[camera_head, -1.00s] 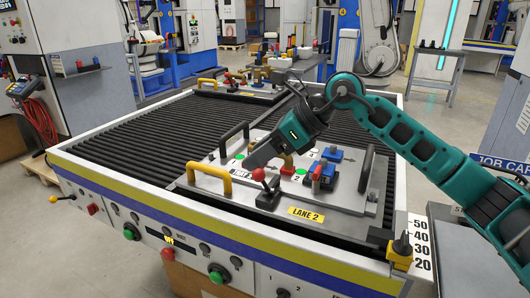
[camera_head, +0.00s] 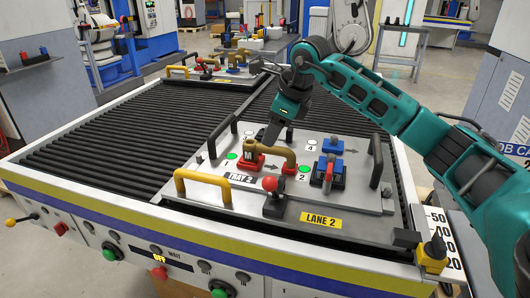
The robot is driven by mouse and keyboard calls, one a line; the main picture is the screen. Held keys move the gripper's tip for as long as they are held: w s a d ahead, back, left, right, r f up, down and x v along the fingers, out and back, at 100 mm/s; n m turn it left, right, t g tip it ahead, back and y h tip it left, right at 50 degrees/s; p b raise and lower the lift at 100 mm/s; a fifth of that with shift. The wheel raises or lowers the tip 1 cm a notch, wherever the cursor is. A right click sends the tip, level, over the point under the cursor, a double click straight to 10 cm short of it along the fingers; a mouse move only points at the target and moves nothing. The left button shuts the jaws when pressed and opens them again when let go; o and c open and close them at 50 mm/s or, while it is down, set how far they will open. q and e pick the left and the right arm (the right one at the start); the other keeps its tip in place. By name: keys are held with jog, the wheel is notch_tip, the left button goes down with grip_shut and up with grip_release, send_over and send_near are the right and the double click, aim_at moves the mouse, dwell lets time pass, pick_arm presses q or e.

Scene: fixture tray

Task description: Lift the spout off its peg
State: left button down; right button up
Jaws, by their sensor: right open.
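The spout (camera_head: 274,151) is a brass-coloured bent pipe. It sits on a red block (camera_head: 247,164) on the grey fixture tray (camera_head: 215,208), between the spots marked 1 and 2, with its bent end toward spot 2. My right gripper (camera_head: 268,138) points down just behind and above the spout. It is open, with nothing seen between its fingers. Its fingers partly overlap the tray behind the spout, and I cannot tell whether they touch it. The peg is hidden. My left gripper is not in view.
A blue-and-red block (camera_head: 327,174) stands right of the spout, and a blue part (camera_head: 332,146) lies behind it. A red-knobbed lever (camera_head: 273,197) stands in front. A yellow handle (camera_head: 201,186) and dark handles flank the tray. Black rollers (camera_head: 110,140) lie left.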

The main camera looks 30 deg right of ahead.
jog(key=shift+s+d+x, duration=0.15)
jog(key=shift+x, duration=1.4)
jog(key=shift+s+d+x, duration=0.1)
jog(key=shift+d+x, duration=0.05)
jog(key=shift+x, duration=1.4)
jog(key=shift+f, duration=0.15)
jog(key=shift+c, duration=0.4)
grip_shut()
